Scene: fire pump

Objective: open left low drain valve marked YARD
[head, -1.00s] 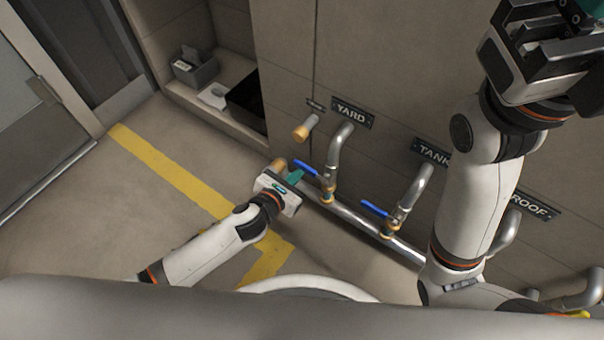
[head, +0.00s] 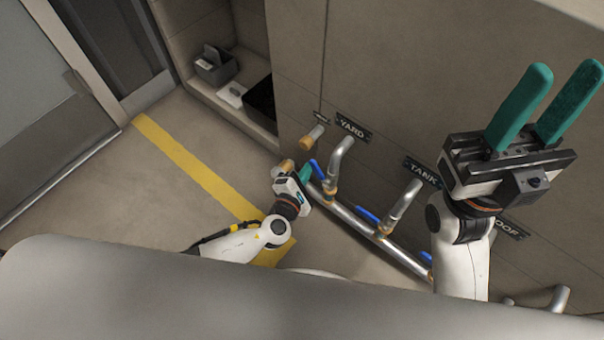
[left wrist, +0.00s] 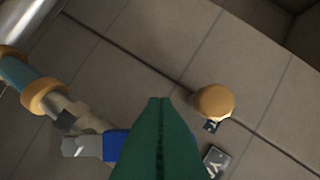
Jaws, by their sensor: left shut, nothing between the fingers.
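The YARD sign (head: 352,127) is on the wall above a bent metal pipe (head: 338,160). Below it is the YARD drain valve with a blue lever (head: 317,169); the blue also shows in the left wrist view (left wrist: 116,145). My left gripper (head: 305,172) is shut and empty, its green fingertips close to the lever's left side. In the left wrist view the shut fingers (left wrist: 158,102) partly cover the lever; I cannot tell whether they touch it. My right gripper (head: 566,72) is open and empty, raised at the right, away from the valve.
A brass-capped stub (head: 312,137) sticks out left of the YARD pipe; the cap also shows in the left wrist view (left wrist: 215,101). The TANK valve's blue lever (head: 368,214) is to the right on the same low pipe (head: 352,218). Open floor lies left, with a yellow line (head: 185,160).

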